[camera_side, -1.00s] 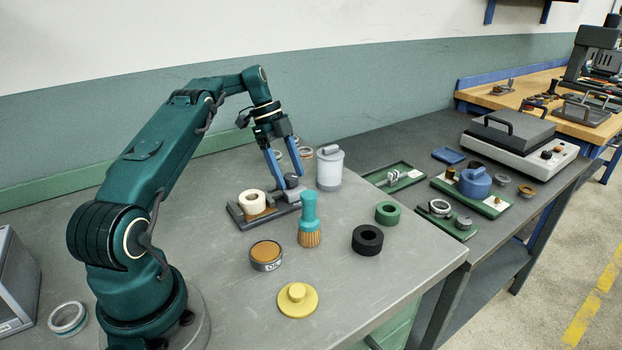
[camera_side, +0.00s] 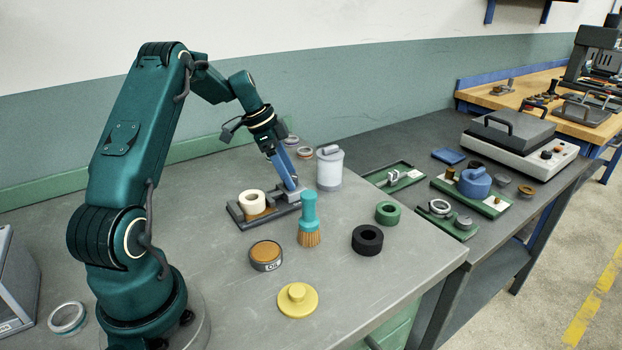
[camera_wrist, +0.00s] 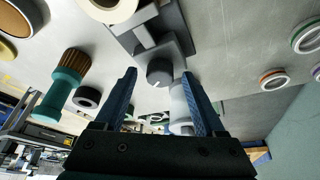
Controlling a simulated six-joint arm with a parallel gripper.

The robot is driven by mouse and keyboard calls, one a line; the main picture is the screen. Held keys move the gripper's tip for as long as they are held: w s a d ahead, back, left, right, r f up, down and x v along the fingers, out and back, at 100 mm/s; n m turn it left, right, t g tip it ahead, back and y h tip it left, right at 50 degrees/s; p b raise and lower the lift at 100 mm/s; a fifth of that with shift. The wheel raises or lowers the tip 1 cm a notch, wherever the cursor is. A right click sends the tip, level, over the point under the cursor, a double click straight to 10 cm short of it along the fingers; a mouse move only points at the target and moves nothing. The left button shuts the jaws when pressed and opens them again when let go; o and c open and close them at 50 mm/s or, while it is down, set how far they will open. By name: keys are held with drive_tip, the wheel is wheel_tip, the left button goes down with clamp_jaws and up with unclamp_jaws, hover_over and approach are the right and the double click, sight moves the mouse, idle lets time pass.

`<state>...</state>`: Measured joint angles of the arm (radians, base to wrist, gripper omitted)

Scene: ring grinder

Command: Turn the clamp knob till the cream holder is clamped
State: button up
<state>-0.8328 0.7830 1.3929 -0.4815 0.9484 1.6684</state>
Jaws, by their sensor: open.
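The cream holder (camera_side: 252,199), a pale ring, sits upright at the left end of the dark grey clamp fixture (camera_side: 236,215). It also shows at the top of the wrist view (camera_wrist: 108,7). The dark round clamp knob (camera_wrist: 160,72) has a pale line on its face and is at the fixture's other end. My gripper (camera_side: 293,188) points down at that end. In the wrist view its blue fingers are open, with the knob between the tips (camera_wrist: 159,74); I cannot tell whether they touch it. In the side view the fingers mostly hide the knob.
A white lidded jar (camera_side: 329,170) stands close right of my gripper. A teal brush (camera_side: 309,222) stands in front of the fixture. An oil tin (camera_side: 266,256), black ring (camera_side: 367,240), green ring (camera_side: 387,213) and yellow knobbed disc (camera_side: 297,299) are nearer the front.

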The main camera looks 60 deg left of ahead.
drive_tip(key=n, duration=0.2)
drive_tip(key=n+y, duration=0.1)
drive_tip(key=n, duration=0.1)
drive_tip(key=n+y, duration=0.1)
drive_tip(key=shift+d+n, duration=0.25)
drive_tip(key=shift+n, duration=0.15)
drive_tip(key=n+y, duration=0.2)
drive_tip(key=n, duration=0.3)
drive_tip(key=shift+d, duration=0.1)
drive_tip(key=shift+w+d+n+g+y, duration=0.1)
drive_tip(key=shift+n+g+y, duration=0.25)
drive_tip(key=shift+n, duration=0.95)
drive_tip(key=shift+d+n+g+y, duration=0.15)
drive_tip(key=shift+n+y, duration=0.4)
drive_tip(key=shift+n, duration=0.75)
drive_tip(key=n+g, duration=0.1)
drive_tip(key=n, duration=0.2)
drive_tip(key=n+g+y, duration=0.1)
drive_tip(key=n, duration=0.1)
drive_tip(key=shift+w+n, duration=0.2)
drive_tip(key=shift+n, duration=0.2)
drive_tip(key=s+d+r+m+t, duration=0.25)
drive_tip(key=d+r, duration=0.75)
drive_tip(key=r, duration=0.5)
drive_tip(key=s+d+m+t+h, duration=0.2)
drive_tip(key=s+d+m+h, duration=0.1)
drive_tip(key=s+d+m, duration=0.5)
drive_tip(key=shift+s+d+f+t, duration=0.2)
drive_tip(key=shift+s+d+t, duration=0.15)
drive_tip(key=shift+s+d, duration=1.55)
